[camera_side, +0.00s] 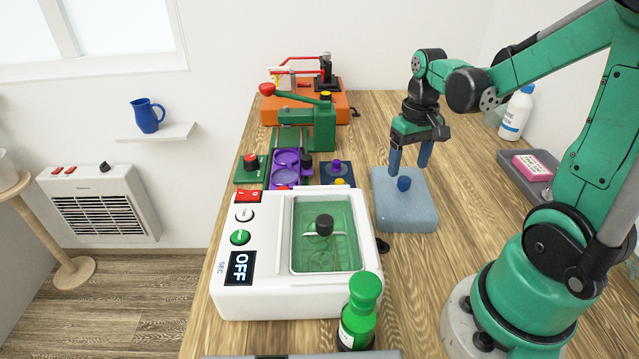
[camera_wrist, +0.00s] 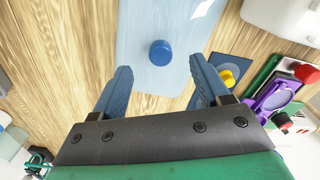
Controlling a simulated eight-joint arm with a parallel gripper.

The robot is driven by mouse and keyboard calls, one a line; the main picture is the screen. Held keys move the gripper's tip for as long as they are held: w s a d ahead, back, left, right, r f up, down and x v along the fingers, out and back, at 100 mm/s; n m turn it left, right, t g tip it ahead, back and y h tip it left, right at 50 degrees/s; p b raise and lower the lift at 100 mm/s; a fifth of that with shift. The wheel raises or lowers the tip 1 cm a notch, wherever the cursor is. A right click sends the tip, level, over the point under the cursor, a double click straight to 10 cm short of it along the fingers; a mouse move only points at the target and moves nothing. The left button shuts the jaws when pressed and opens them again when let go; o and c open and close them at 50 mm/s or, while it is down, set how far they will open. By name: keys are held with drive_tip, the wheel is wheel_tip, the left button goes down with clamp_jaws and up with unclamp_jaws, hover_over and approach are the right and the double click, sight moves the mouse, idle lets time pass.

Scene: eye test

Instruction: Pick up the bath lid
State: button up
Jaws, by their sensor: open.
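The bath lid (camera_side: 408,214) is a flat, pale blue, see-through slab with a round dark blue knob (camera_side: 404,184). It lies on the wooden table just right of the white bath. In the wrist view the lid (camera_wrist: 140,25) fills the upper middle, with its knob (camera_wrist: 162,53) between and slightly beyond the fingertips. My gripper (camera_side: 409,170) is open and empty above the lid, its blue fingers pointing down close over the knob. In the wrist view my gripper (camera_wrist: 159,66) has its fingers spread on either side of the knob, apart from it.
The white bath (camera_side: 230,292) has an open basin with green liquid and a black-knobbed item in it; its display reads OFF. A green bottle (camera_side: 358,318) stands at its front corner. A green press (camera_side: 322,128) and purple holder (camera_side: 284,172) stand behind. A grey tray (camera_side: 540,190) lies right.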

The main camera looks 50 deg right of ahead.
sight(405, 179)
drive_tip(key=shift+f, duration=2.05)
clamp_jaws()
